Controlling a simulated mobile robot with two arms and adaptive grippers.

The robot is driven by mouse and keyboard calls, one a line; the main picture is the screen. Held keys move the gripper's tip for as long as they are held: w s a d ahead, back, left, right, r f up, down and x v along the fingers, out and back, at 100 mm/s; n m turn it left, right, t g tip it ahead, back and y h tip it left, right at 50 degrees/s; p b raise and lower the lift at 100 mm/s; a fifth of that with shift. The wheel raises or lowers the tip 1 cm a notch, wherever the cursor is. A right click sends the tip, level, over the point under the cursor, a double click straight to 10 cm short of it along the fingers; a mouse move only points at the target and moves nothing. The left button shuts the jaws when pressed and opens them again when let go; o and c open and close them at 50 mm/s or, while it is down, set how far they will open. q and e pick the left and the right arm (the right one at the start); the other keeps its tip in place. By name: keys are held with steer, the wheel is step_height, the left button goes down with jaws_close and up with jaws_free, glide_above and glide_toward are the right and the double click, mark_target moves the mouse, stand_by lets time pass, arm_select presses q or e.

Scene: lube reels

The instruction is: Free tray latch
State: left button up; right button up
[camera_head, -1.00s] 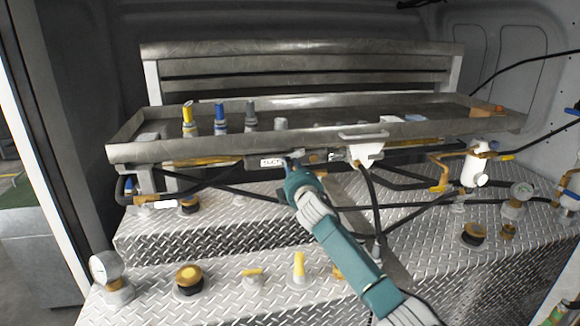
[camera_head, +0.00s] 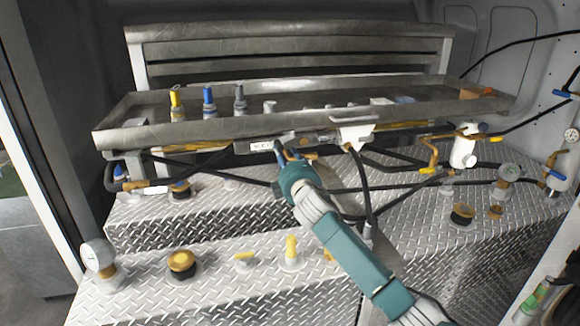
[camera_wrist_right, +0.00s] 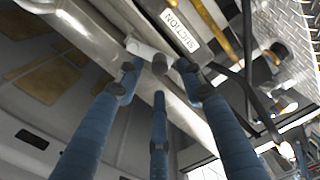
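The metal tray (camera_head: 150,134) spans the bench, and its front wall faces me. My right gripper (camera_head: 288,150) is just below its front edge, beside a dark bar with a white label. The fingers of my right gripper (camera_wrist_right: 160,72) are spread apart there. A short pale cylinder (camera_wrist_right: 145,48) lies near the fingertips, by the tray's edge; I cannot tell if they touch it, or if it is the latch. A white bracket (camera_head: 355,136) is under the tray, right of the gripper. My left gripper is not in view.
Yellow, blue and grey nozzles (camera_head: 208,100) stand in the tray. Black hoses (camera_head: 365,195) and brass pipes run below it. Gauges (camera_head: 98,256), caps (camera_head: 182,264) and yellow valve handles (camera_head: 291,247) rise from the diamond-plate deck (camera_head: 215,285). A white filter (camera_head: 463,150) is at right.

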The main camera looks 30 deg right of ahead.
steer(key=v, duration=0.6)
steer(key=shift+s, duration=0.4)
